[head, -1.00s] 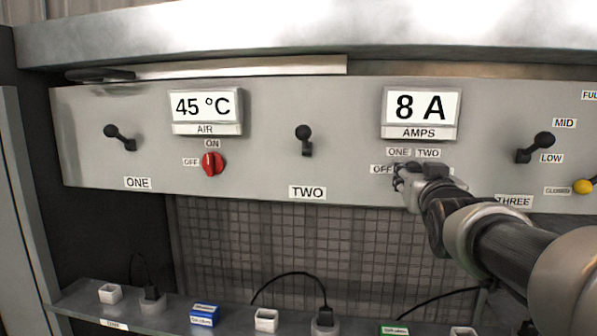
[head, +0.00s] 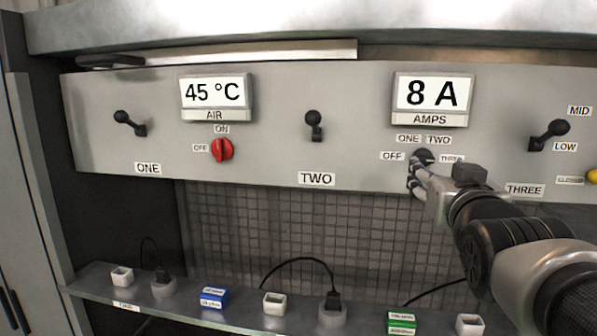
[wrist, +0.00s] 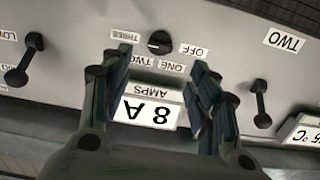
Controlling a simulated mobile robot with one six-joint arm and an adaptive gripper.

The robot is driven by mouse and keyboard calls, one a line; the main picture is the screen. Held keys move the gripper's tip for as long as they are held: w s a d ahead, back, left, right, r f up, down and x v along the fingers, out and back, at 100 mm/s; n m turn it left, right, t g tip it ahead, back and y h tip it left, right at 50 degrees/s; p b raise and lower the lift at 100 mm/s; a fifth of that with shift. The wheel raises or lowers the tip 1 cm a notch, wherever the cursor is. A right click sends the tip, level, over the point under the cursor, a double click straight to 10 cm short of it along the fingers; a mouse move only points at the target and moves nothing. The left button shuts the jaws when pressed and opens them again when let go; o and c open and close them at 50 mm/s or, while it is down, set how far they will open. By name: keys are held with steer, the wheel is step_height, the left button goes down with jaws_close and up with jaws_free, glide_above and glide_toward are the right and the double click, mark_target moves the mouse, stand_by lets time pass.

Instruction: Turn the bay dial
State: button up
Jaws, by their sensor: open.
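The bay dial is taken to be the black dial (head: 424,157) below the AMPS display, ringed by OFF, ONE, TWO and THREE labels. It shows whole in the wrist view (wrist: 160,43), upside down; I cannot surely tell which label it points to. My gripper (head: 416,178) is just below and in front of the dial in the head view, partly covering it. In the wrist view my gripper (wrist: 163,62) is open and empty, its fingers on either side of the dial's line. Contact with the dial is not visible. The AMPS display (head: 431,93) reads 8 A.
Black levers ONE (head: 131,123), TWO (head: 314,125) and THREE (head: 549,135) stick out from the panel. A red knob (head: 222,150) sits under the 45 °C AIR display (head: 214,93). A shelf (head: 190,310) below holds several small blocks and plugs.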

steer(key=v, duration=0.2)
steer(key=shift+s, duration=0.3)
steer(key=s+a+f+n+g+y+b, duration=0.1)
steer(key=s+a+f+g+b, duration=0.2)
steer(key=s+f, duration=0.4)
steer(key=s+a+f+n+g+y+b, duration=0.1)
steer(key=s+a+f+g, duration=0.4)
steer(key=f, duration=1.3)
steer(key=s+a+f+n+g+y+b, duration=0.1)
steer(key=s+a+f+g+y+b, duration=0.2)
steer(key=s+f, duration=0.7)
step_height(320, 180, down, 3)
steer(key=shift+s+a+f+g+b, duration=0.1)
steer(key=shift+s+a+g+b, duration=0.15)
steer(key=shift+a+g+b, duration=0.7)
steer(key=shift+a, duration=0.1)
steer(key=shift+c, duration=0.4)
